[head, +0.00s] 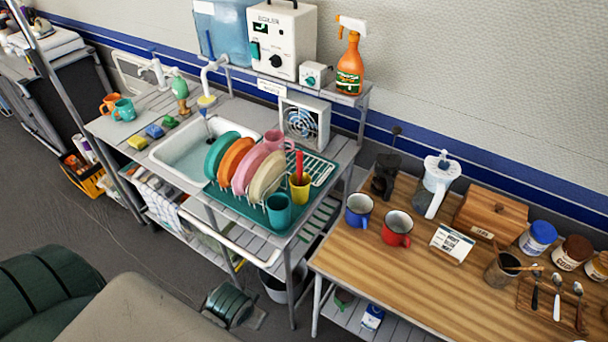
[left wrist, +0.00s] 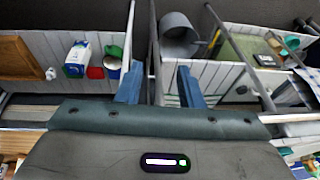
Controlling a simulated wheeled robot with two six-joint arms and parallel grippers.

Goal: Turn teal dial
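A white boiler box (head: 282,40) stands on the raised back shelf. Its front has a teal switch-like part (head: 254,51) at the left and a small dark round dial (head: 276,61). My right gripper is in neither view.
Below the boiler are a sink (head: 172,155), a dish rack with plates (head: 236,165) and a fan box (head: 304,123). An orange spray bottle (head: 350,62) stands right of the boxes. A wooden table with mugs (head: 396,228) is at right. A bucket (left wrist: 180,38) shows low down.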

